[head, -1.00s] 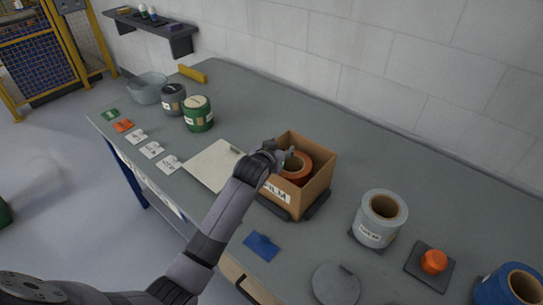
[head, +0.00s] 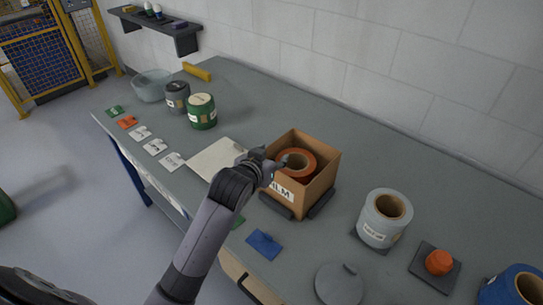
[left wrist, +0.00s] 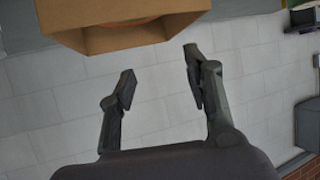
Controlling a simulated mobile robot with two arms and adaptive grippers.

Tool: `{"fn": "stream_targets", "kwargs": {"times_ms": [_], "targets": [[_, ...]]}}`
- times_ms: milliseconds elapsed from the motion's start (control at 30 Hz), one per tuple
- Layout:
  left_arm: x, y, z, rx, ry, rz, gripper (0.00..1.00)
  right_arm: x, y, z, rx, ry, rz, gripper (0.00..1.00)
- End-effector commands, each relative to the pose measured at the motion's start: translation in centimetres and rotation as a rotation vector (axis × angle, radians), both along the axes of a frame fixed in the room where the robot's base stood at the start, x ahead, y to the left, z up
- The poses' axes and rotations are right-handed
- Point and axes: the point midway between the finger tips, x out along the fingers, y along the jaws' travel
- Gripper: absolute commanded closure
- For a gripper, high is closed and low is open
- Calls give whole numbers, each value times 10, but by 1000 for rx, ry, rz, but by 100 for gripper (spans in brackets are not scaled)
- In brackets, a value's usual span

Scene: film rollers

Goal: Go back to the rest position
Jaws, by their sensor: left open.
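My left gripper (head: 276,162) is by the left rim of an open cardboard box (head: 318,190) marked FILM in the head view. An orange film roll (head: 299,161) stands inside the box. In the left wrist view the two fingers of the left gripper (left wrist: 160,64) are spread apart with nothing between them. The box (left wrist: 122,38) shows beyond them at the top of that view. Whether the gripper touches the box rim cannot be told. My right gripper is not in view.
A grey-white roll (head: 384,218), an orange knob on a dark plate (head: 438,262) and a blue roll (head: 514,287) stand on the right. Green (head: 202,112) and grey (head: 177,97) rolls and a glass bowl (head: 152,86) stand at the left.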

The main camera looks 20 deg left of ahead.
Motion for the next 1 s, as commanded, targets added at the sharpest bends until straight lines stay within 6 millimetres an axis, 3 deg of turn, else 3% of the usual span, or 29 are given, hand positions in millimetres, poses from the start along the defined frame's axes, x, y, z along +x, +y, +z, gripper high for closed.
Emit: {"fn": "stream_targets", "kwargs": {"times_ms": [233,333,433,600,800,1000], "targets": [[-2,0,-3,1,8,0,54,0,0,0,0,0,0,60],[-20,-1,-21,10,62,-6,54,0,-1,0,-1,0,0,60],[-62,-3,-56,26,177,-19,54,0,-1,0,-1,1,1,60],[-152,-6,-110,58,411,-54,54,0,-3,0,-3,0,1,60],[-228,-8,-137,80,595,-92,54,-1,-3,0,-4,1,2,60],[-290,-9,-149,93,739,-125,54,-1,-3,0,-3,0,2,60]]}}
